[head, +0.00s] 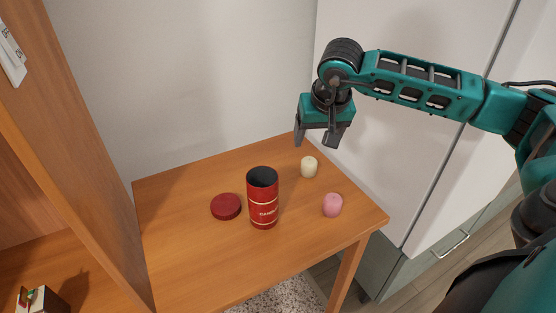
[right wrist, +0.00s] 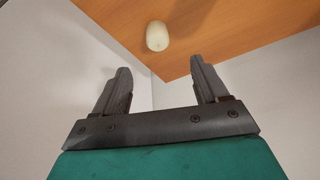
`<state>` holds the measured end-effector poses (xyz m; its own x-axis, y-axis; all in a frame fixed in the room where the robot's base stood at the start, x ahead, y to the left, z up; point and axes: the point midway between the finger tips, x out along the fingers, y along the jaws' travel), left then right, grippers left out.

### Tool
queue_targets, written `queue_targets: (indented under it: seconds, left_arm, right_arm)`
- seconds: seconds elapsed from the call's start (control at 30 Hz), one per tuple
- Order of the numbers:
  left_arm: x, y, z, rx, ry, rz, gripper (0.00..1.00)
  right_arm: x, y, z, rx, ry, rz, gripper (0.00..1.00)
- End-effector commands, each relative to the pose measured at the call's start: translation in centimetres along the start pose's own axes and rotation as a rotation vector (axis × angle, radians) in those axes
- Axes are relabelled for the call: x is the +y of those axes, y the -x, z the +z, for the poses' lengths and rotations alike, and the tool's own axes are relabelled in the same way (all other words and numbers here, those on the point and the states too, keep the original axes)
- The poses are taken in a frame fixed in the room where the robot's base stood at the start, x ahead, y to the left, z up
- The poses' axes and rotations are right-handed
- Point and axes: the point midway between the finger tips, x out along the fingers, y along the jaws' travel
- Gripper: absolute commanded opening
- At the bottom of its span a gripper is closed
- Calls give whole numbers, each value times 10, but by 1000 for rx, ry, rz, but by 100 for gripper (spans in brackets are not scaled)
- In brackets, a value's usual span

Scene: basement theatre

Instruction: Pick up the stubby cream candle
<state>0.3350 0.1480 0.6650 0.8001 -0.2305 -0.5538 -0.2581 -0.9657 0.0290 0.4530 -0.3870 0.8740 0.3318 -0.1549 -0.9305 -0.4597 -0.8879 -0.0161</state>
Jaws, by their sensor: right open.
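The stubby cream candle (head: 309,167) stands upright on the wooden table, near its back right edge. It also shows in the right wrist view (right wrist: 157,36), past the fingertips and apart from them. My right gripper (head: 316,140) is above the table and a little behind the candle, with its fingers pointing down. In the right wrist view its two fingers (right wrist: 160,82) are spread wide with nothing between them. My left gripper is not in view.
A red canister (head: 263,200) with an open dark top stands mid-table. A round red lid (head: 226,207) lies left of it, and a pink candle (head: 332,205) stands right of it. The table (head: 190,260) is clear at front left. A white wall and cabinet stand behind.

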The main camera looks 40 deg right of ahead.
Motion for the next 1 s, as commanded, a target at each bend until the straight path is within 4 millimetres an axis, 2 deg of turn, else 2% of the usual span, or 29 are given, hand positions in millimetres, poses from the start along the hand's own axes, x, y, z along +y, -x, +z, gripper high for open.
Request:
queue_targets:
  seconds: [0.13, 0.4, 0.67, 1.0]
  left_arm:
    - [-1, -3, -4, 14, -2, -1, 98]
    - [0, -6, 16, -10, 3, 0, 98]
    - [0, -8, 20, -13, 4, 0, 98]
    - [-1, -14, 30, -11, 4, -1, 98]
  right_arm:
    - [6, -6, -3, 12, 11, 22, 73]
    - [6, -56, -3, 11, 10, 19, 73]
    - [6, -79, -3, 12, 10, 18, 73]
    - [6, -124, -1, 11, 9, 16, 73]
